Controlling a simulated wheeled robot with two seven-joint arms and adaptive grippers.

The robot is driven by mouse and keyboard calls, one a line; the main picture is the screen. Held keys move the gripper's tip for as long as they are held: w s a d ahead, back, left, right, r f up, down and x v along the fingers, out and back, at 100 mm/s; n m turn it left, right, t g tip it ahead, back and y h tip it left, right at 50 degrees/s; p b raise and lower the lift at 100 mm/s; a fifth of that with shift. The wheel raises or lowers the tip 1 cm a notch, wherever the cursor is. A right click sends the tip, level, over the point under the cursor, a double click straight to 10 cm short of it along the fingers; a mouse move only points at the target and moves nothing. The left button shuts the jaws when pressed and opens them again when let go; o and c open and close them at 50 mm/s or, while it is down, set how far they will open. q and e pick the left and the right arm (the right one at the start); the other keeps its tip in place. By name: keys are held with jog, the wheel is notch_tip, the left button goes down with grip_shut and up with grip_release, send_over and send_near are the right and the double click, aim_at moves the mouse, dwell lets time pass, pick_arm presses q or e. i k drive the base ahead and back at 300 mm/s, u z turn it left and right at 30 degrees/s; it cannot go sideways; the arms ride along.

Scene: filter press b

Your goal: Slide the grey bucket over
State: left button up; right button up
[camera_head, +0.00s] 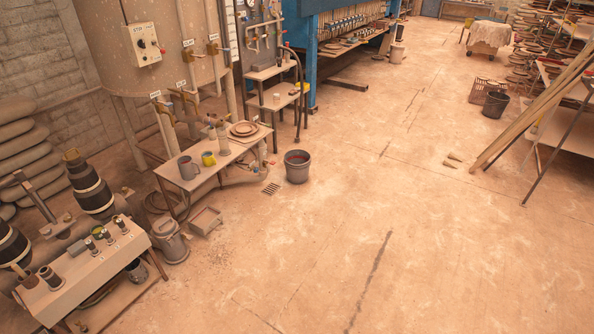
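A grey bucket (297,167) stands upright on the floor, left of the picture's middle, just right of a low table. Its rim is open and its inside looks dark. A small floor grate (271,188) lies to its lower left, and a hose runs along the floor on its left. Another, darker bucket (495,104) stands far off at the upper right, beside a crate. Neither of my grippers shows in the head view.
Wooden planks lean at the right. The middle floor is clear.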

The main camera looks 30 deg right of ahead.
aim_at(297, 162)
jog(key=z, duration=0.5)
jog(key=i, duration=1.8)
jog(key=z, duration=0.7)
jog(key=i, duration=2.05)
jog(key=u, duration=0.45)
jog(key=i, duration=1.85)
jog(key=u, duration=0.45)
